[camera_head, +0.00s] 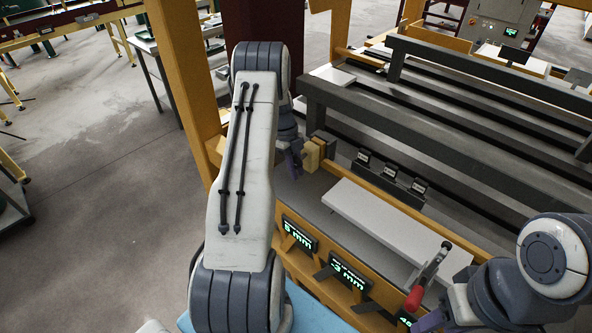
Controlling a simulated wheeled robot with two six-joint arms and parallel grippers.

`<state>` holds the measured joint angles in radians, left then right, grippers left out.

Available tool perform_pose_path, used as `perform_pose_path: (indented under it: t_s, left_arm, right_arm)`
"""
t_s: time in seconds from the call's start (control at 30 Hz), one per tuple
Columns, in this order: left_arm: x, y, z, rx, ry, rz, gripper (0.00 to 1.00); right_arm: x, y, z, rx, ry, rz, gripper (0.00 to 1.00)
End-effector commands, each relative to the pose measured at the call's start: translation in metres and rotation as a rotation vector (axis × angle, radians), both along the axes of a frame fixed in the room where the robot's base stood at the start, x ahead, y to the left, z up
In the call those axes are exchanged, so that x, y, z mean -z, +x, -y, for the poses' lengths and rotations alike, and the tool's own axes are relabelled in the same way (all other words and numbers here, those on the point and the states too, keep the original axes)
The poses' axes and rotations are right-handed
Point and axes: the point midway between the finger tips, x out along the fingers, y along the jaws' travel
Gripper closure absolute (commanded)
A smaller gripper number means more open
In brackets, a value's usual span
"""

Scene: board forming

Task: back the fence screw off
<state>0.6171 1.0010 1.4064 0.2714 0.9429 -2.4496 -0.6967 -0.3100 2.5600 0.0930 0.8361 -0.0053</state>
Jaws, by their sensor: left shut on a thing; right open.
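My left gripper (297,159) has purple fingers and is shut at a tan, blocky knob (313,154), which appears to be the fence screw. The knob sits at the left end of the machine bed, beside a dark block. My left forearm and wrist hide part of that area, and the exact grip is hard to see. My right gripper (440,312) is open at the lower right, partly cut off by the frame, near a lever with a red handle (414,298).
A light grey board (385,222) lies on the bed, with a yellow bar behind it. Small green displays (347,277) line the front edge. Dark rails (440,150) run across behind. A yellow post (183,70) stands close to the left arm. Open floor lies left.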

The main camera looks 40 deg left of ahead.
Motion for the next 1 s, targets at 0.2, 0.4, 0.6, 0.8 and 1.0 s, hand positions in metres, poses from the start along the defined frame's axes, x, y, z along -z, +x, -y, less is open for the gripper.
perform_pose_path:
  t_s: [0.2, 0.4, 0.6, 0.8, 1.0]
  left_arm:
    - [-0.002, 0.005, -0.001, -0.003, 0.007, 0.013, 0.62]
    - [-0.005, 0.004, -0.003, -0.003, 0.006, 0.011, 0.62]
    - [-0.033, 0.005, -0.013, -0.002, 0.01, 0.016, 0.62]
    - [-0.072, 0.006, -0.023, -0.002, 0.009, 0.016, 0.62]
    - [-0.097, 0.006, -0.029, -0.002, 0.008, 0.014, 0.62]
  right_arm:
    - [0.0, 0.0, 0.0, 0.0, 0.0, 0.0, 0.5]
    - [0.005, 0.0, 0.0, 0.0, 0.0, 0.0, 0.5]
    - [0.025, 0.0, 0.0, -0.002, 0.0, 0.0, 0.5]
    - [0.042, 0.0, 0.0, -0.004, 0.0, 0.0, 0.5]
    - [0.048, 0.0, 0.0, -0.003, 0.0, 0.0, 0.5]
